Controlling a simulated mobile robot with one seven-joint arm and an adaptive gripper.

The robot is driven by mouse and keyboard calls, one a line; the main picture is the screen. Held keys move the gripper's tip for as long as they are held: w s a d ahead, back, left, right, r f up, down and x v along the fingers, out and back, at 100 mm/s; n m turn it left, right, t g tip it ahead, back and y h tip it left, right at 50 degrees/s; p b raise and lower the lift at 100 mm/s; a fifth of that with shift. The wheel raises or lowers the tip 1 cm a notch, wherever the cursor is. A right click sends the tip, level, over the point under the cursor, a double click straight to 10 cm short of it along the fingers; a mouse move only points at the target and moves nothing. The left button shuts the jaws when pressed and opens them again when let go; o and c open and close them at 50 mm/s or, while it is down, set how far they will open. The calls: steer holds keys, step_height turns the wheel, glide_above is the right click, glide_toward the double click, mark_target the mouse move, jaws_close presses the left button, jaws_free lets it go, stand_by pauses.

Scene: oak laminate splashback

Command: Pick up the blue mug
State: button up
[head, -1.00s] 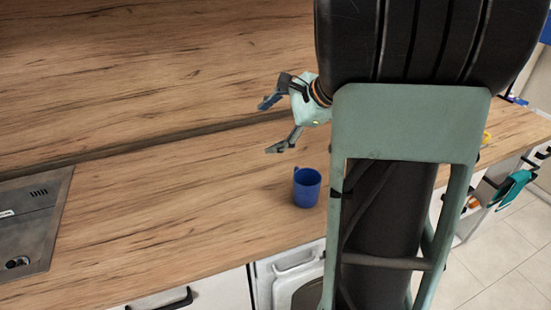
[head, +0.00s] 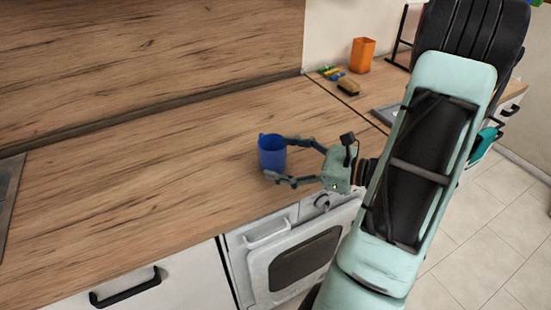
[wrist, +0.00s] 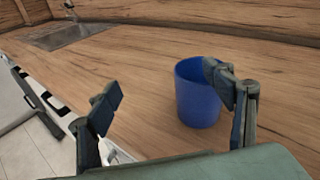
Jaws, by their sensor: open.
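The blue mug (head: 271,153) stands upright on the wooden counter (head: 150,170), near its front edge above the oven. My gripper (head: 283,160) reaches in from the right in the head view, its fingers spread and level with the mug, one behind it and one in front. In the wrist view my gripper (wrist: 165,95) is open, and the mug (wrist: 197,100) shows beyond the fingers, closer to the right finger, which overlaps its right rim. I cannot tell whether a finger touches the mug.
An oven door (head: 300,255) and a drawer with a black handle (head: 125,288) lie below the counter edge. A metal sink (wrist: 70,34) is far off. The counter left of the mug is clear.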

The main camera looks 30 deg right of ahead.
mark_target(284, 150)
steer(key=d+m+t, duration=0.1)
steer(key=d, duration=0.1)
steer(key=d+f+m+t+h, duration=0.1)
steer(key=m, duration=0.1)
steer(key=d+f+m+t+h+b, duration=0.1)
steer(key=d, duration=0.1)
steer(key=shift+s+d+f, duration=0.25)
steer(key=shift+s+d, duration=0.05)
steer(key=shift+d, duration=0.05)
steer(key=shift+m+t, duration=0.3)
steer(key=x, duration=0.5)
steer(key=shift+w, duration=0.1)
steer(key=shift+f+p+x, duration=0.2)
steer(key=shift+p+x, duration=0.2)
steer(key=shift+x, duration=2.35)
steer(key=shift+a, duration=0.1)
steer(key=shift+c, duration=0.3)
steer(key=c, duration=1.5)
steer(key=shift+o, duration=0.2)
